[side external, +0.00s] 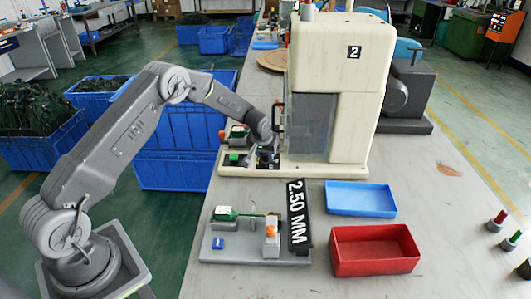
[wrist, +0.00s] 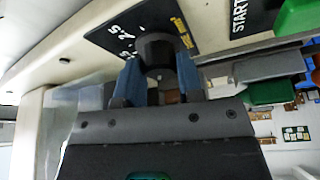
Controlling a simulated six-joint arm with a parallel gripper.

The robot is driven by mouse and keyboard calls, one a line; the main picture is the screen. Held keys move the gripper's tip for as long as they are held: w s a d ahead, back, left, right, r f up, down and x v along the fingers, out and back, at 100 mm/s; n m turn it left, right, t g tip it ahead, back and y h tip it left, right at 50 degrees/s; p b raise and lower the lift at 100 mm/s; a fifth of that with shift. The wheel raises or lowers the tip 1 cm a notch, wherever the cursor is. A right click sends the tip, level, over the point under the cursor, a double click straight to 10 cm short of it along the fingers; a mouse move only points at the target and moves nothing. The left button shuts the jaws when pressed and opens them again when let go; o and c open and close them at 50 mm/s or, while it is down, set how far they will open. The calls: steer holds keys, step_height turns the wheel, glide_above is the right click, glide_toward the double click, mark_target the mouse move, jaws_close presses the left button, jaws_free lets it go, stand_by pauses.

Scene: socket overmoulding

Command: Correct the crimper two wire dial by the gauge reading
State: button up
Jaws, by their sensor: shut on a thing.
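The crimper (side external: 345,60) is a cream machine labelled 2 on the bench. In the wrist view, its black dial plate (wrist: 115,38) carries white marks, with 2.5 readable, and a dark round dial (wrist: 158,46). My gripper (wrist: 158,75) has its blue-grey fingers on either side of this dial and is shut on it. In the side view my gripper (side external: 265,150) is at the crimper's front left, hiding the dial. The gauge's black sign (side external: 298,216) reads 2.50 MM; it stands on a grey gauge base (side external: 238,247) in front of the crimper.
A START label (wrist: 239,18) and a green button (wrist: 298,16) are close beside the dial plate. A blue tray (side external: 360,198) and a red tray (side external: 374,250) lie right of the gauge, both empty. Blue crates (side external: 172,170) stand on the floor behind my arm.

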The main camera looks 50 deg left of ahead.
steer(key=o, duration=0.9)
steer(key=v, duration=1.4)
steer(key=s+d+r+m+t+h, duration=0.1)
steer(key=s+d+r, duration=0.3)
steer(key=s+r, duration=0.4)
steer(key=s+d+r+m, duration=0.2)
steer(key=s+d+r, duration=0.2)
steer(key=s+r, duration=0.35)
steer(key=s+d+m, duration=0.1)
steer(key=s, duration=0.5)
steer(key=s+d, duration=0.2)
steer(key=s, duration=0.4)
steer(key=s+d+m+h, duration=0.1)
steer(key=s+d, duration=0.1)
steer(key=s, duration=0.4)
steer(key=shift+s+d+m+t, duration=0.2)
steer(key=shift+s+m+t, duration=0.05)
steer(key=shift+m+t, duration=0.05)
